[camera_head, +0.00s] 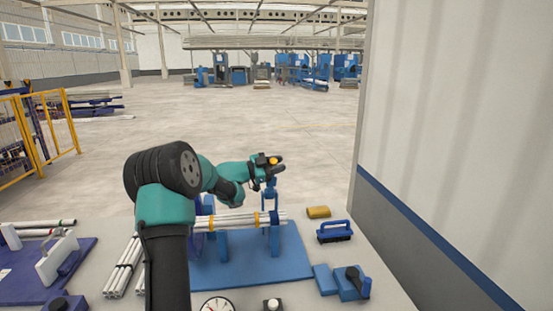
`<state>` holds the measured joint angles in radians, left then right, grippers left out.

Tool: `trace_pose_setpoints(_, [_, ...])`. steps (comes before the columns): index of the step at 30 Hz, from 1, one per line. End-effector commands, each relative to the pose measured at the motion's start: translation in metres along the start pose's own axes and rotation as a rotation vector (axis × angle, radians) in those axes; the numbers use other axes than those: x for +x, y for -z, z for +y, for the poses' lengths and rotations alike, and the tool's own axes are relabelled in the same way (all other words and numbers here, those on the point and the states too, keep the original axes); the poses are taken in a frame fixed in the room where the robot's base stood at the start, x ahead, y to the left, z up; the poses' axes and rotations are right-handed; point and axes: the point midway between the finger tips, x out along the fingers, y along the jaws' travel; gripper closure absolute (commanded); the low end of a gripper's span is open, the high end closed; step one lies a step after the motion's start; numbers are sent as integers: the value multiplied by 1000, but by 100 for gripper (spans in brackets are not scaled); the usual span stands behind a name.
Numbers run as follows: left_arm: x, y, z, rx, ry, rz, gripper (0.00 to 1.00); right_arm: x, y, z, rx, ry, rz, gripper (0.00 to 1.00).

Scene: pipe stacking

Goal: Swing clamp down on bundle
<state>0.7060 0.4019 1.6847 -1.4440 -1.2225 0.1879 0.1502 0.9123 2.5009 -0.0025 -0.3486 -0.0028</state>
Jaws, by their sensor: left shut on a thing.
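A bundle of white pipes (238,221) with orange bands lies across blue supports (222,243) on a blue base plate (250,272). A blue clamp (271,190) stands up at the right part of the bundle, its upper part above the pipes. My left gripper (276,163) is at the top of the clamp, above the bundle, and is shut on it. The fingers hide the exact point of hold. My left arm hides the left part of the bundle's fixture. My right gripper is not in view.
Loose white pipes (122,268) lie left of my arm. A blue brush (334,232), a yellow block (318,212) and a blue device with a dark lever (352,282) stand at the right. A gauge (217,304) is at the front. A wall (460,140) rises on the right.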

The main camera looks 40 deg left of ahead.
Motion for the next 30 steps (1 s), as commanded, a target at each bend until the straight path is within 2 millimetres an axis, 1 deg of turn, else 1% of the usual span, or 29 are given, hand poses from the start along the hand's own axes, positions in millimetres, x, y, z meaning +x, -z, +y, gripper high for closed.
trace_pose_setpoints(1, [-1,0,4,13,-1,4,100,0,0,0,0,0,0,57])
trace_pose_setpoints(6, [-2,0,11,50,0,11,100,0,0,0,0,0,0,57])
trace_pose_setpoints(19, [-3,0,13,62,0,13,100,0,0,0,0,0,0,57])
trace_pose_setpoints(20, [-3,0,13,62,0,13,70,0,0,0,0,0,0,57])
trace_pose_setpoints(27, [-3,0,13,61,0,13,47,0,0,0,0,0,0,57])
trace_pose_setpoints(30, [-3,0,13,61,0,13,46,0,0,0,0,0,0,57])
